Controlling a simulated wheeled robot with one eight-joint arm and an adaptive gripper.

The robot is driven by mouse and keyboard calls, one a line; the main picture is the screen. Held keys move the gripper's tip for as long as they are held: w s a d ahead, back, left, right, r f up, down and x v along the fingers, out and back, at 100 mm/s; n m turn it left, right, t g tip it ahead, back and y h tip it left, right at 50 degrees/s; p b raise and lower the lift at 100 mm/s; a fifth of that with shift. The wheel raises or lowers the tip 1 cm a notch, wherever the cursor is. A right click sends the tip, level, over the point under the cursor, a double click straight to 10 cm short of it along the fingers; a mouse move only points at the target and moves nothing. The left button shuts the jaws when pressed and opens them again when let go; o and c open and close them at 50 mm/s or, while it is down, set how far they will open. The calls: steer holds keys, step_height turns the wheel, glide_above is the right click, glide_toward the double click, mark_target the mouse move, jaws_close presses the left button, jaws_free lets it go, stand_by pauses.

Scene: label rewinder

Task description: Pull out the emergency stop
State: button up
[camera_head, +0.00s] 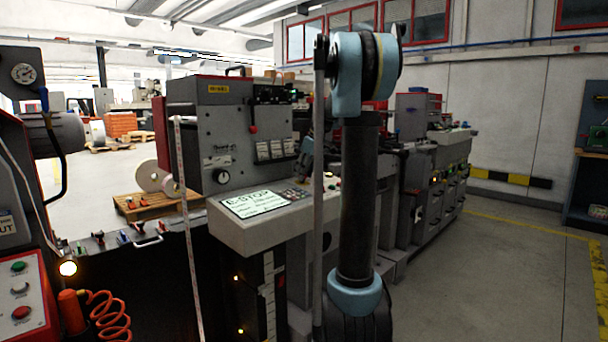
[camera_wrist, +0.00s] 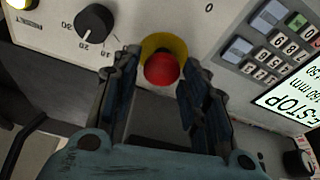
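The emergency stop (camera_wrist: 163,68) is a red mushroom button with a yellow collar on a light grey control panel, in the wrist view. My gripper (camera_wrist: 158,75) is open, with one dark finger on each side of the red button. A gap shows between the button and each finger, and nothing is held. In the head view the control panel (camera_head: 230,236) has a screen (camera_head: 254,204) reading "E-STOP". My arm covers part of the panel's right side there, and I cannot make out the emergency stop in that view.
A black dial (camera_wrist: 95,22) stands left of the button, and a keypad (camera_wrist: 290,38) and lit screen (camera_wrist: 297,98) lie to the right. In the head view the grey machine (camera_head: 228,135) rises behind the panel. Open floor (camera_head: 490,265) lies to the right.

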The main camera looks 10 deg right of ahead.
jaws_close()
steer(key=shift+r, duration=0.65)
steer(key=shift+d, duration=0.1)
steer(key=o, duration=0.6)
jaws_free()
steer(key=shift+s+r, duration=0.1)
steer(key=v, duration=1.1)
steer(key=shift+r, duration=0.25)
steer(key=shift+d, duration=0.15)
